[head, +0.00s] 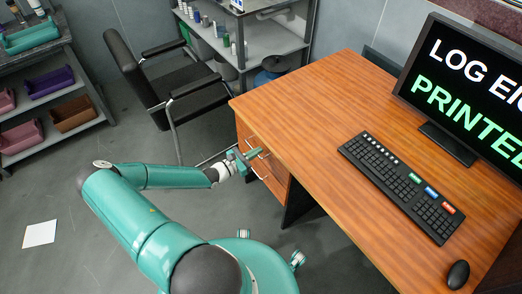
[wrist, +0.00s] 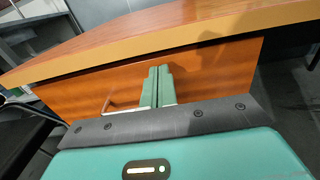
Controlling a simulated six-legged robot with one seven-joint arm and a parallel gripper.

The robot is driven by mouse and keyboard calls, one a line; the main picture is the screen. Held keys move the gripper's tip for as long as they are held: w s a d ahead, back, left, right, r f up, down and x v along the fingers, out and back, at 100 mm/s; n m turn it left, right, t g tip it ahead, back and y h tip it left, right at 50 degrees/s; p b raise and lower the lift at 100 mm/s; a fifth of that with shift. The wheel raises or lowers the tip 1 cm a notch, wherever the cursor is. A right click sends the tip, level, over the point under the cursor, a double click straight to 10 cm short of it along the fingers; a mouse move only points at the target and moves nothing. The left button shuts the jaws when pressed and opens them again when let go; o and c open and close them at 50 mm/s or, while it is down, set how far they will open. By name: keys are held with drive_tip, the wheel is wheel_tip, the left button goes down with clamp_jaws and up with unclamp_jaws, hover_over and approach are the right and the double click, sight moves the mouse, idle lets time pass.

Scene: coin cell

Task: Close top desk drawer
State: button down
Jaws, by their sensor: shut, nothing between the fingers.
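The wooden desk (head: 318,112) has a stack of drawers under its left end. The top drawer's orange-brown front (wrist: 215,72) fills the middle of the wrist view, just below the desktop edge. Its metal handle (wrist: 112,106) shows left of my fingers and is partly hidden by them and the gripper body. My gripper (wrist: 159,72) is shut and empty, its green fingertips at the drawer front; I cannot tell if they touch it. In the head view my gripper (head: 254,154) is beside the drawer stack and covers part of it. How far the drawer stands out is unclear.
A keyboard (head: 400,186), a mouse (head: 458,274) and a monitor (head: 465,85) stand on the desk. A black chair (head: 165,85) is behind the arm, near a grey shelf (head: 262,52). Open floor with a paper sheet (head: 40,234) lies at left.

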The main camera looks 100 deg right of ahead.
drive_tip(key=v, duration=1.1)
drive_tip(key=shift+w, duration=0.2)
drive_tip(key=shift+a, duration=0.15)
drive_tip(key=w+a+r+m+t+y, duration=0.25)
drive_tip(key=w+a+r, duration=0.35)
drive_tip(key=w, duration=0.4)
drive_tip(key=w+a+r+m+t+y, duration=0.15)
drive_tip(key=w+a+r+t, duration=0.25)
drive_tip(key=w+a+r, duration=0.45)
drive_tip(key=w+a+r+m+t+y, duration=0.1)
drive_tip(key=w+a+r+m+t, duration=0.3)
drive_tip(key=w, duration=0.7)
drive_tip(key=w+a+r+t+y, duration=0.1)
drive_tip(key=w+a+r+t, duration=0.1)
drive_tip(key=a+r, duration=0.5)
drive_tip(key=w+a+r+t+y, duration=0.1)
drive_tip(key=w+a+r+t, duration=0.15)
drive_tip(key=a+r, duration=0.45)
drive_tip(key=s+a+r+n+t+y, duration=0.1)
drive_tip(key=s+a+r+t, duration=0.1)
drive_tip(key=a+r, duration=0.3)
drive_tip(key=s+a+r+t+y, duration=0.1)
drive_tip(key=s+a+r+t, duration=0.2)
drive_tip(key=a, duration=0.5)
wheel_tip(320, 180, up, 3)
drive_tip(key=shift+s+a+f+n+t, duration=0.1)
drive_tip(key=shift+s+a+n+t, duration=0.05)
drive_tip(key=shift+a+n+t, duration=0.3)
drive_tip(key=shift+d, duration=0.1)
